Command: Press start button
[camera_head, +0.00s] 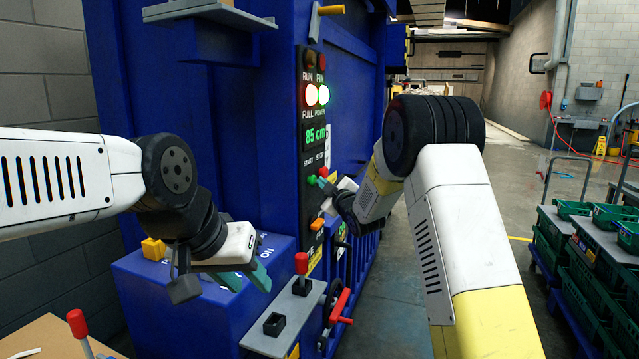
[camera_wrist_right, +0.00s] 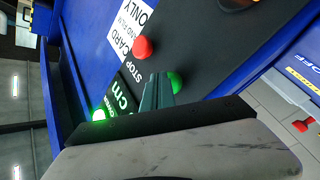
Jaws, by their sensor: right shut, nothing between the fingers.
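The green start button (camera_head: 311,180) sits on the black control panel, under the word START and left of the red stop button (camera_head: 323,171). My right gripper (camera_head: 326,186) is shut and empty, with its teal fingertips right in front of the panel by the green button. In the right wrist view the fingertips (camera_wrist_right: 157,90) overlap the edge of the green button (camera_wrist_right: 175,82), and the red stop button (camera_wrist_right: 143,47) is beside it. I cannot tell whether they touch the button. My left gripper (camera_head: 246,277) hangs open and empty over the blue housing at lower left.
The blue machine (camera_head: 230,100) fills the left and centre. Its display (camera_head: 315,135) reads 85 cm, below lit lamps. A red-knobbed lever (camera_head: 301,265) and a red handle (camera_head: 340,305) stick out below the panel. Green crates (camera_head: 590,275) stand at right; the floor between is clear.

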